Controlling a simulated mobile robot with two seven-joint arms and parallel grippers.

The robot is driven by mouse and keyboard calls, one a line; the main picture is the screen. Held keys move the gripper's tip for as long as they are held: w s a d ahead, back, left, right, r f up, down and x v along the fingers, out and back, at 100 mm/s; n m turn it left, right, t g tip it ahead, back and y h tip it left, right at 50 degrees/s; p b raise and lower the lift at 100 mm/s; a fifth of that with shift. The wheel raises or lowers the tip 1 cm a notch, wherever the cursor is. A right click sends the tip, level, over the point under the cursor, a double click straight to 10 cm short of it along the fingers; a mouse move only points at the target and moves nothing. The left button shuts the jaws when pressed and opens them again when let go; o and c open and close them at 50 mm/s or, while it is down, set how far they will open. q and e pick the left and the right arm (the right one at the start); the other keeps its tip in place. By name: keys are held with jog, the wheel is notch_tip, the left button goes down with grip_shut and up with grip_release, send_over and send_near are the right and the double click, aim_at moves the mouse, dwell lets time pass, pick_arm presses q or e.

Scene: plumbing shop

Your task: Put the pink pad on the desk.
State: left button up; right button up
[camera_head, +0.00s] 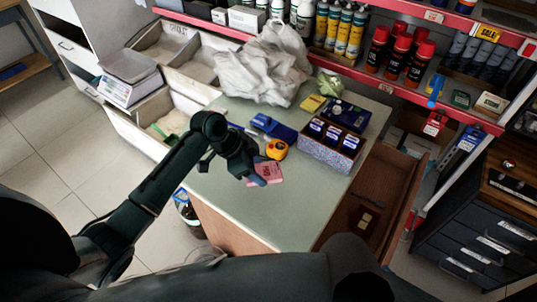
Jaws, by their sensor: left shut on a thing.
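The pink pad (270,172) is a small flat pink piece with dark print, seen near the middle of the head view. My left gripper (259,179) comes in from the left and is shut on the pad's near left side, hiding part of it. The pad appears over the grey-green top of the desk (225,210). I cannot tell whether it touches the surface. My right gripper does not show.
A yellow tape measure (276,149), a blue item (273,128) and a speckled box of blue packs (329,157) stand just behind the pad. A crumpled white bag (265,65) lies farther back. The desk's near left part is clear. Bottles line the shelf behind.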

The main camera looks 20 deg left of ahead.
aim_at(264, 190)
pick_arm(q)
jog(key=shift+f, duration=3.5)
jog(key=shift+f, duration=0.2)
jog(key=o, duration=1)
